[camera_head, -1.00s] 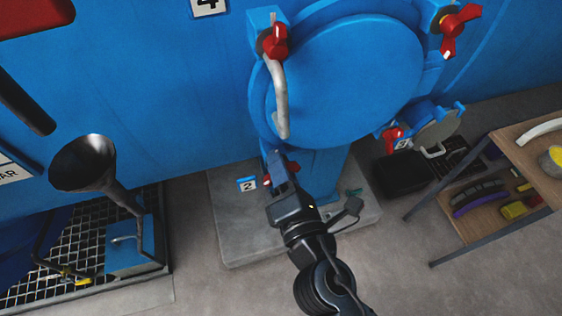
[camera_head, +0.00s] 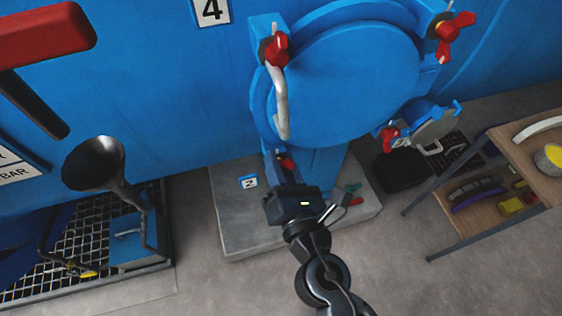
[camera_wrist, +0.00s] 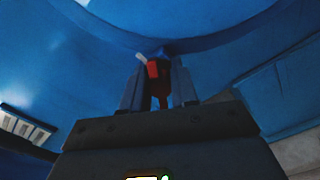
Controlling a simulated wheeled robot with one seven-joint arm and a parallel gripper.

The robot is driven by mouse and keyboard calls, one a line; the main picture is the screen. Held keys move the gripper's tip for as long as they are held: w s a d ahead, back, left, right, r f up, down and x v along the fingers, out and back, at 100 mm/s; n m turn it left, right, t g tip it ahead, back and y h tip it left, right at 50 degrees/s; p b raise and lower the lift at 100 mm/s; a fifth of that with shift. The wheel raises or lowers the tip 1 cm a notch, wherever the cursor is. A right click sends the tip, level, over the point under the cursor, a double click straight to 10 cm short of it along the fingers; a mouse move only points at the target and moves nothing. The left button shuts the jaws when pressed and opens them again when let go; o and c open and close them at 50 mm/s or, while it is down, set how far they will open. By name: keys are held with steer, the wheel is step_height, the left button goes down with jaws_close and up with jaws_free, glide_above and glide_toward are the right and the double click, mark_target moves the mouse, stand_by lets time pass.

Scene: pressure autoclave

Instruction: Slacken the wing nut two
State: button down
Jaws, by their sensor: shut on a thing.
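The red wing nut two (camera_head: 287,162) sits at the lower left of the round blue door (camera_head: 350,80), near the tag marked 2 (camera_head: 248,182). In the head view my gripper (camera_head: 280,160) reaches up to it from below and hides most of it. In the wrist view the red wing nut (camera_wrist: 153,70) shows between the two fingers of my gripper (camera_wrist: 158,80), against the blue door. The gripper is shut on it. A pale piece shows beside its top in the wrist view.
Other red wing nuts sit at the door's upper left (camera_head: 276,50), upper right (camera_head: 452,38) and lower right (camera_head: 388,135). A grey handle (camera_head: 280,100) hangs at the left. A dark funnel (camera_head: 95,163) stands left, and a wooden shelf (camera_head: 530,150) right.

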steer(key=shift+f, duration=0.15)
steer(key=c, duration=1)
jaws_free()
steer(key=shift+o, duration=0.2)
steer(key=b+v, duration=0.2)
steer(key=v, duration=0.6)
